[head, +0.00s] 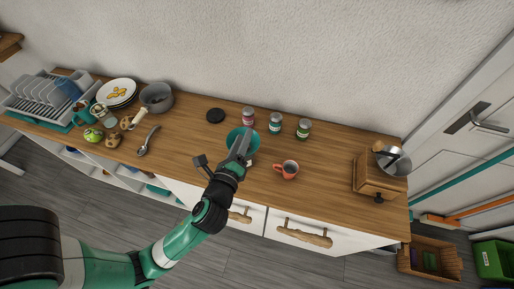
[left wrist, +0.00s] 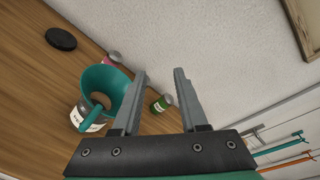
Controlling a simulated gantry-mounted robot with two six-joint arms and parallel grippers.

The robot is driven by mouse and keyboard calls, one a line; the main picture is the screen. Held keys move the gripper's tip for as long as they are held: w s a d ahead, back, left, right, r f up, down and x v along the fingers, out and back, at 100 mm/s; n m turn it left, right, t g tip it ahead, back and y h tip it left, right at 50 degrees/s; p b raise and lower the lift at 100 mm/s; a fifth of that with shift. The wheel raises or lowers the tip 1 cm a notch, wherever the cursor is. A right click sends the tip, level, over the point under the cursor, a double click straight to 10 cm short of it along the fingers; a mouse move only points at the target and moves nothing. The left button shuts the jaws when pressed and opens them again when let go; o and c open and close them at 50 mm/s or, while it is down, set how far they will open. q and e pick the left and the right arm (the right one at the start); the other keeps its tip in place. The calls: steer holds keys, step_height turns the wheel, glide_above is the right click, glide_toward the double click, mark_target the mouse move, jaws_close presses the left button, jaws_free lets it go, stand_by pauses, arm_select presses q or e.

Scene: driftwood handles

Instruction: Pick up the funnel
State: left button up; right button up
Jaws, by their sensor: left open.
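The teal funnel (head: 233,134) is on the wooden counter near its middle, partly hidden by my left gripper (head: 242,146) in the head view. In the left wrist view the funnel (left wrist: 96,76) shows its wide mouth and appears to rest in or against a labelled jar (left wrist: 78,117). My left gripper (left wrist: 160,73) is open with nothing between its fingers. In that view the funnel lies left of the left finger, partly overlapped by it. Whether they touch cannot be told. My right gripper is not in view.
Several small jars, including a green one (head: 304,128), stand behind the funnel. A black disc (head: 215,115) lies back left. A spoon (head: 148,141) and pot (head: 157,97) are left.

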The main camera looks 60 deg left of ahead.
arm_select(q)
steer(key=s+f+m+g+p, duration=0.1)
steer(key=s+f+m+g, duration=0.15)
steer(key=s+f, duration=0.6)
steer(key=b, duration=0.2)
glide_toward(231, 139)
steer(key=a, duration=0.1)
steer(key=shift+n+h, duration=0.35)
steer(key=shift+h, duration=0.05)
steer(key=shift+r+b+x, duration=0.2)
steer(key=shift+b+x, duration=0.15)
steer(key=shift+x, duration=3.05)
steer(key=shift+w+d, duration=0.1)
steer(key=shift+w, duration=0.05)
jaws_close()
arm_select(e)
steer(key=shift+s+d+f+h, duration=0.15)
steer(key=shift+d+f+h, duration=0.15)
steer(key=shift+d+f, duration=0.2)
